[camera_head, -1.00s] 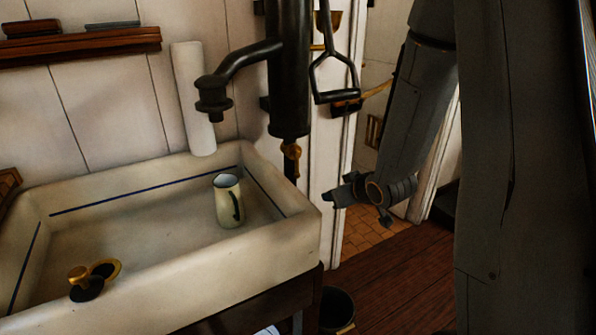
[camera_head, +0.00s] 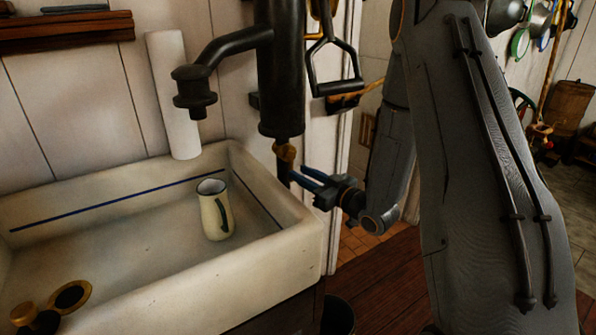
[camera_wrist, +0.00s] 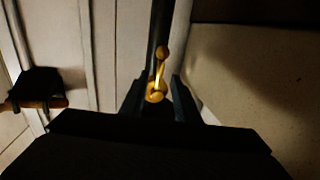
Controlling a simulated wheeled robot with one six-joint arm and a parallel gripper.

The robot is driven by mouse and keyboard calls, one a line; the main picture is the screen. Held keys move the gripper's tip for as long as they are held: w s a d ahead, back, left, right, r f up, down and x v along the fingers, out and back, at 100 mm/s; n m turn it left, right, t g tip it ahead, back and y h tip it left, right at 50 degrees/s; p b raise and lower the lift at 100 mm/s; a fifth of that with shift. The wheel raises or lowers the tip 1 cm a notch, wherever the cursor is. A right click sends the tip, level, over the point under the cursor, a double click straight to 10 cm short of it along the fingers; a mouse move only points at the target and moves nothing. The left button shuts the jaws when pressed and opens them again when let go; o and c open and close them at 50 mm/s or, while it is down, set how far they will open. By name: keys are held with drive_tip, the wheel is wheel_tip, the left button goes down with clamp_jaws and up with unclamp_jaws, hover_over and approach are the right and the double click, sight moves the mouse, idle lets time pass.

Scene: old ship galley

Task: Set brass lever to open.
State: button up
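The brass lever (camera_head: 286,153) is on the lower end of the black pump body (camera_head: 281,80), beside the sink's right rear corner. In the wrist view the brass lever (camera_wrist: 158,82) runs along the dark pipe, with a round knob at each end. My gripper (camera_head: 299,178) is just right of and slightly below the lever in the head view. In the wrist view my gripper (camera_wrist: 159,93) is open, with one finger on each side of the lever's near end. I cannot tell whether either finger touches it.
The pump's spout (camera_head: 195,90) hangs over the white sink (camera_head: 110,265). A cream jug (camera_head: 214,210) stands in the sink. A black D-shaped handle (camera_head: 334,70) hangs right of the pump, above my gripper. A dark bucket (camera_head: 338,313) is on the floor below.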

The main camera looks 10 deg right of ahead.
sight(291, 167)
drive_tip(key=shift+x, duration=1.2)
clamp_jaws()
drive_tip(key=shift+d, duration=0.1)
